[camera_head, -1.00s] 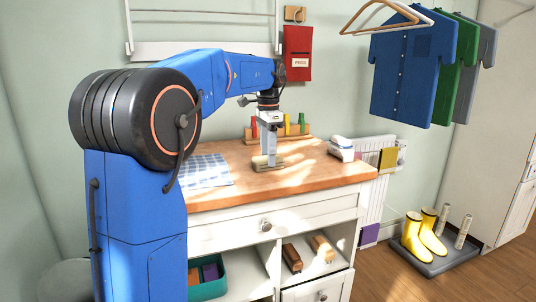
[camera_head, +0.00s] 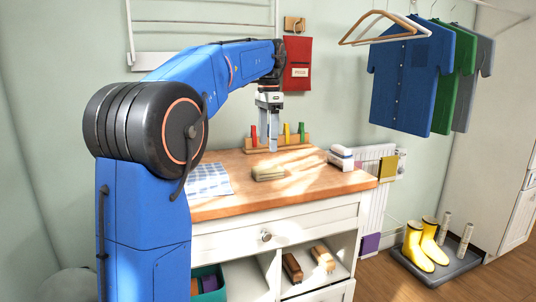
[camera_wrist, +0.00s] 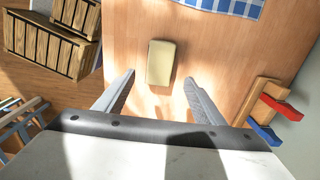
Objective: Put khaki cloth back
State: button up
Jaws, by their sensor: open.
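A small folded khaki cloth (camera_head: 268,174) lies flat on the wooden worktop, near its middle. It also shows in the wrist view (camera_wrist: 160,62), as a pale block beyond my fingertips. My gripper (camera_head: 272,150) hangs above the worktop, pointing down, over and slightly behind the cloth. Its two fingers are apart, with nothing held between them, as the wrist view (camera_wrist: 159,78) shows. The cloth is clear of both fingers.
A wooden rack (camera_head: 290,143) with coloured pegs stands behind. A white iron-like object (camera_head: 341,158) sits at right and a blue checked cloth (camera_head: 208,180) at left. A mustard cloth (camera_head: 388,168) and a purple cloth (camera_head: 371,243) hang at the radiator. Brushes (camera_head: 322,257) lie on a shelf below.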

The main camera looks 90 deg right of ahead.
notch_tip(320, 180, up, 4)
jog(key=shift+f, duration=0.1)
